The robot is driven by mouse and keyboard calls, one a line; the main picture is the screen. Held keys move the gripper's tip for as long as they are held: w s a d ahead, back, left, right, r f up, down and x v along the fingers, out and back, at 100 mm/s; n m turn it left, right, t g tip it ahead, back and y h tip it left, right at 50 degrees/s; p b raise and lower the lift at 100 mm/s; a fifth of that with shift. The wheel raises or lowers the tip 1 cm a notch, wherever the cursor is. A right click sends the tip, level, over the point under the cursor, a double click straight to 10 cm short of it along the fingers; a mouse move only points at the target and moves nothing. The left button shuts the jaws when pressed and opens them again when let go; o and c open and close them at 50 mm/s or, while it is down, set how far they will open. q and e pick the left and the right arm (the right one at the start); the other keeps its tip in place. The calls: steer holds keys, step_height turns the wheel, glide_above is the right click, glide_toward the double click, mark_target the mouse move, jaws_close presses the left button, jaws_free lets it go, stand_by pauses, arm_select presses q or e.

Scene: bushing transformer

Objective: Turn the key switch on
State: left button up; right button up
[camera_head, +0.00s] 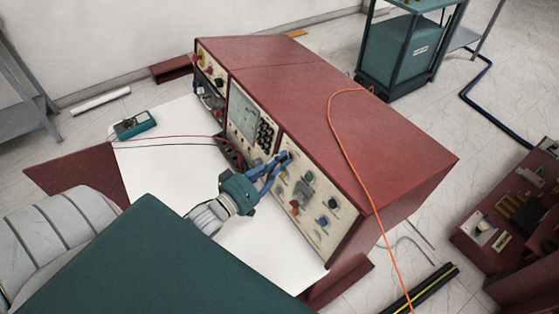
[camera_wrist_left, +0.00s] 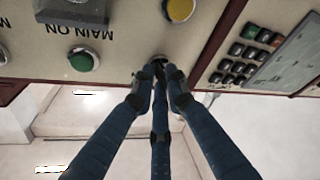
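The control panel (camera_head: 305,205) is the pale front of a dark red console. My left gripper (camera_head: 285,158) reaches its upper part with blue fingers. In the left wrist view the gripper (camera_wrist_left: 159,72) has its fingers drawn close together around a small dark round switch (camera_wrist_left: 159,60), apparently the key switch. The key itself is mostly hidden by the fingertips, and I cannot tell whether they grip it. A green button (camera_wrist_left: 83,60) beside an upside-down "MAIN ON" label and a yellow button (camera_wrist_left: 180,9) are nearby. My right gripper is not in view.
The red console (camera_head: 350,130) has an orange cable (camera_head: 345,150) over its top. A white worktop (camera_head: 165,155) lies before the panel, with a teal meter (camera_head: 134,125) and its leads. A black button cluster (camera_wrist_left: 245,55) sits right of the fingers in the wrist view.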

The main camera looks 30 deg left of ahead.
arm_select(q)
jaws_close()
steer(key=shift+f+m, duration=0.1)
steer(key=shift+m, duration=0.3)
steer(key=shift+f+m+h+b, duration=0.15)
steer(key=shift+m+h+b, duration=0.65)
steer(key=shift+m, duration=0.4)
steer(key=shift+a+m+g+h+b, duration=0.15)
steer(key=shift+m+g+h+b, duration=0.7)
steer(key=shift+m, duration=2.4)
steer(key=shift+a+m+g+h+b, duration=0.15)
steer(key=shift+m+h+b, duration=0.75)
steer(key=shift+m, duration=2.3)
steer(key=shift+a+m+g+h+b, duration=0.1)
steer(key=shift+m+g+h+b, duration=0.4)
steer(key=shift+m+h, duration=1.8)
steer(key=shift+m+y, duration=0.95)
steer(key=shift+m, duration=0.1)
